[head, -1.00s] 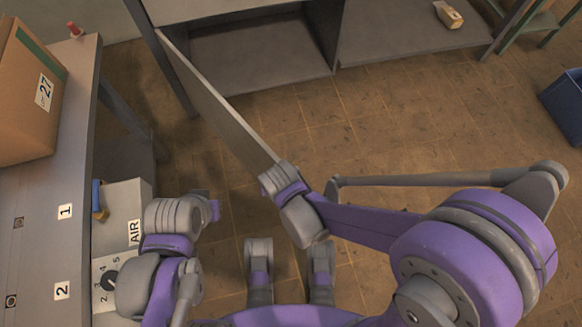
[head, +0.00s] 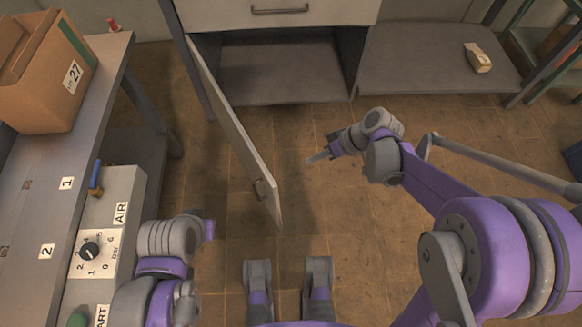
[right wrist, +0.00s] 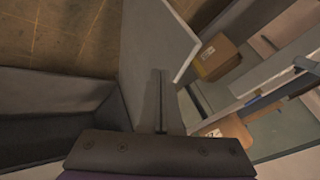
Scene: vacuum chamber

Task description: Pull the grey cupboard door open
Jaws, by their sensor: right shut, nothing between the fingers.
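The grey cupboard door (head: 232,128) stands swung wide open at the left side of the cupboard, seen nearly edge-on in the head view.
A bench (head: 112,75) with a cardboard box (head: 50,90) stands at the left, beside a control box (head: 120,210) with a dial. A drawer (head: 280,12) is above the compartment. A small block (head: 478,58) lies on the right shelf. The floor right of the door is clear.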

